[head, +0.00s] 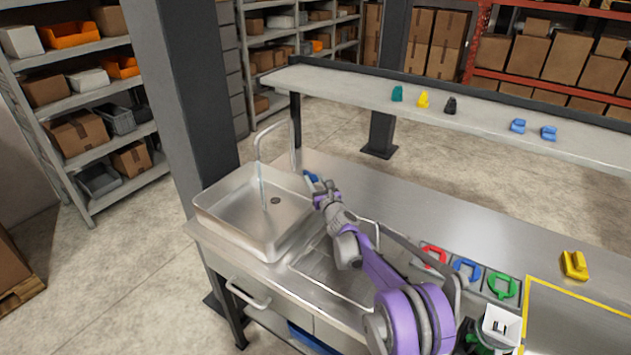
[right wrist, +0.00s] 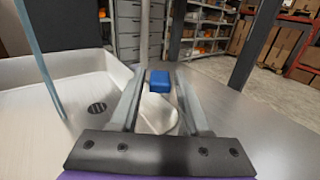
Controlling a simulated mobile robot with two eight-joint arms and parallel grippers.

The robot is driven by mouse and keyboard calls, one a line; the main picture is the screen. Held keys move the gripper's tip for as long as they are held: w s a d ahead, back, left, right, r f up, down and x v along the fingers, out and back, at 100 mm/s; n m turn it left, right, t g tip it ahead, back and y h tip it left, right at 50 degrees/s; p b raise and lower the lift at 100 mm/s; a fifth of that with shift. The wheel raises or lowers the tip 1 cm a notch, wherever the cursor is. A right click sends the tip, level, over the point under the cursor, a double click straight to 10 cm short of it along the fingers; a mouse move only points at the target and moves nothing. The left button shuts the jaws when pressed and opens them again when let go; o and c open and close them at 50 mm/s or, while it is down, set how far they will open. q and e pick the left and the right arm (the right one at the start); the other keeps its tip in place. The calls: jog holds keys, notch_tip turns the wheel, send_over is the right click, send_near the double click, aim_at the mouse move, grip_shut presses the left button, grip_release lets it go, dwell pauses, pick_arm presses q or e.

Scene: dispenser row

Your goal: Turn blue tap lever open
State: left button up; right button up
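The blue tap lever (head: 311,177) sits at the right rim of the sink, near the base of the tap (head: 295,145). In the right wrist view the lever's blue end (right wrist: 159,79) shows at the fingertips, between the two fingers. My right gripper (head: 316,184) is at the lever; in its wrist view its fingers (right wrist: 158,85) stand apart, with a small gap on each side of the blue end. Contact cannot be made out. A pale blue stream (head: 262,188) hangs from the spout into the sink (head: 225,212). My left gripper is not in view.
A raised shelf (head: 400,98) with several small coloured pieces runs behind the steel counter (head: 400,205). A yellow piece (head: 574,265) stands farther right. A dark post (head: 185,90) rises left of the sink.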

jog(key=shift+o, duration=0.8)
jog(key=shift+s, duration=0.1)
jog(key=shift+s+d+f, duration=0.1)
jog(key=shift+s+d, duration=0.05)
jog(key=shift+s, duration=0.2)
jog(key=b+v, duration=0.2)
jog(key=v, duration=0.8)
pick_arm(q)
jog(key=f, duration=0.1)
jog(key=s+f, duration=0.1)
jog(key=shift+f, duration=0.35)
